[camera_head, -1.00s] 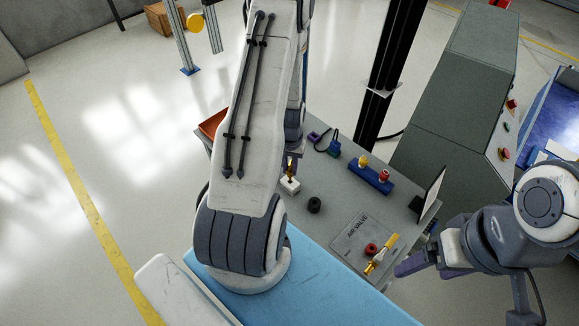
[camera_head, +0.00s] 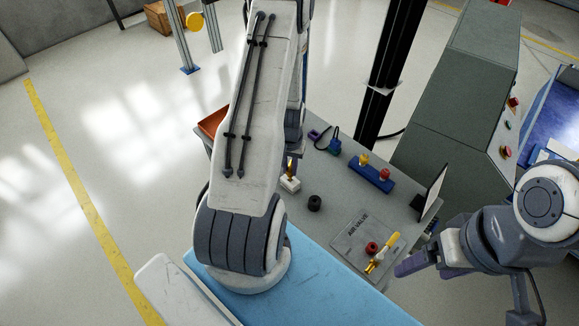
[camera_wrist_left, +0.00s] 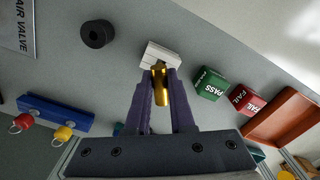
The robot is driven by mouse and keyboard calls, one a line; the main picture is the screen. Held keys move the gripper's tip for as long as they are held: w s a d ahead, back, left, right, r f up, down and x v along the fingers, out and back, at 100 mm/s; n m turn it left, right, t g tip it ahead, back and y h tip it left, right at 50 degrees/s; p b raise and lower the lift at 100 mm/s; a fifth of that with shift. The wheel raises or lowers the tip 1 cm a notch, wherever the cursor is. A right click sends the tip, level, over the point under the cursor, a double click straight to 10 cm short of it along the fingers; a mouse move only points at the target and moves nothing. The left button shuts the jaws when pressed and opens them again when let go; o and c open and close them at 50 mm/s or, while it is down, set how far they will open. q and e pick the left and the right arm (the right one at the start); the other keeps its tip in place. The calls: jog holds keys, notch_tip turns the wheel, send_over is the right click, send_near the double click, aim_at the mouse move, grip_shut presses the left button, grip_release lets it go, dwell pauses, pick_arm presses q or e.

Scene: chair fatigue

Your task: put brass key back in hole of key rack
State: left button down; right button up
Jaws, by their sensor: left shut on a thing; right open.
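The brass key (camera_wrist_left: 160,86) is between the purple fingers of my left gripper (camera_wrist_left: 160,76) in the left wrist view, and the gripper is shut on it. Its far end meets or overlaps a small white block (camera_wrist_left: 157,52), perhaps the key rack; I cannot tell whether it is in a hole. In the head view the white block (camera_head: 290,184) stands on the grey bench just right of my left arm, with the brass key (camera_head: 290,167) above it. My left arm hides most of that gripper there. My right gripper (camera_head: 418,270) is open and empty at the right.
A black ring (camera_head: 314,203) lies near the white block. A blue holder (camera_head: 371,177) carries yellow and red pieces. The air valve plate (camera_head: 352,236) has a yellow handle (camera_head: 383,252). Green PASS (camera_wrist_left: 210,83) and red FAIL (camera_wrist_left: 243,100) blocks and an orange tray (camera_wrist_left: 284,122) are nearby.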

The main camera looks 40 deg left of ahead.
pick_arm(q)
jog(key=shift+f+b, duration=1.1)
jog(key=shift+f, duration=0.3)
jog(key=c, duration=0.7)
grip_release()
jog(key=shift+r, duration=0.15)
notch_tip(320, 180, up, 9)
jog(key=shift+w+f+b, duration=0.1)
jog(key=shift+b, duration=0.7)
jog(key=shift+r, duration=0.7)
